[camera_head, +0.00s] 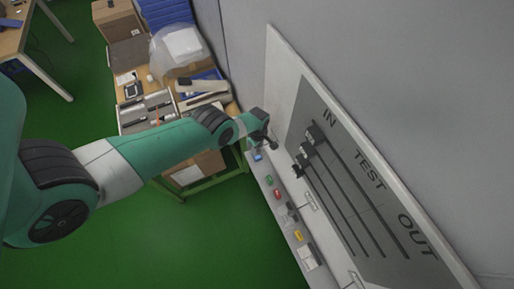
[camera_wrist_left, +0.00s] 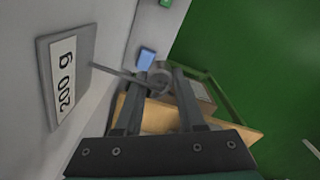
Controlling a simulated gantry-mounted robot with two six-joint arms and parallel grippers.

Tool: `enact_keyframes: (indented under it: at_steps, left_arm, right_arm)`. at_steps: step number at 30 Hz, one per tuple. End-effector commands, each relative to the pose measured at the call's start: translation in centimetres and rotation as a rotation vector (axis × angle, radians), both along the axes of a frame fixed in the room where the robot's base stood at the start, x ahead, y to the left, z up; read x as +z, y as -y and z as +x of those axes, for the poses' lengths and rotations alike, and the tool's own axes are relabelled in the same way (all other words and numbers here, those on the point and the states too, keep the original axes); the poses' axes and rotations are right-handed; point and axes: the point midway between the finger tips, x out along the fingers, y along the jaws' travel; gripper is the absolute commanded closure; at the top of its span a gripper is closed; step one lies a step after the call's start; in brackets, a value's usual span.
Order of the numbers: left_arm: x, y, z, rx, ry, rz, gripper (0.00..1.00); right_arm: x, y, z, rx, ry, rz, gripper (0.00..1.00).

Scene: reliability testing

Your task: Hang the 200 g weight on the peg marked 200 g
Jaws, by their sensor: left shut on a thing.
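My left gripper (camera_head: 268,140) is close to the wall at the upper end of the shelf in the head view. In the left wrist view its two fingers are shut on a grey round weight (camera_wrist_left: 159,76), taken to be the 200 g weight; its marking cannot be read. A plate marked 200 g (camera_wrist_left: 66,82) is on the wall at the left of the wrist view. A thin peg (camera_wrist_left: 112,71) reaches from beside it towards the weight. The peg's tip meets the weight in the picture; I cannot tell whether the weight is on it. My right gripper is not in view.
A board marked IN, TEST, OUT (camera_head: 378,215) hangs on the wall with several dark blocks at its upper end. A narrow shelf below holds small blue (camera_head: 258,157), green, red and yellow items. A cluttered workbench (camera_head: 215,185) stands behind my left arm.

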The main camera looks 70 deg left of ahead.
Motion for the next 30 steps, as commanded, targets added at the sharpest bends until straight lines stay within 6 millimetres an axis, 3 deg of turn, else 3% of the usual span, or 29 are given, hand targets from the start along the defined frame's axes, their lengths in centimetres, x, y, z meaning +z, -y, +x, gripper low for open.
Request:
enact_keyframes:
  at_steps: [5,6,12,30]
  left_arm:
    - [-0.15,0.21,0.13,-0.002,0.005,-0.002,1.0]
    - [-0.16,0.21,0.13,-0.002,0.005,-0.002,0.59]
    - [-0.13,0.16,0.11,-0.002,0.003,-0.002,0.26]
    - [-0.07,-0.18,0.04,-0.01,0.007,0.002,0.26]
  right_arm:
    - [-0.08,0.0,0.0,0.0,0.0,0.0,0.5]
    - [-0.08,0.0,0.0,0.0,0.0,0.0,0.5]
    - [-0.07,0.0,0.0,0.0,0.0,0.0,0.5]
    - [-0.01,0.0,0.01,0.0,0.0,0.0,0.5]
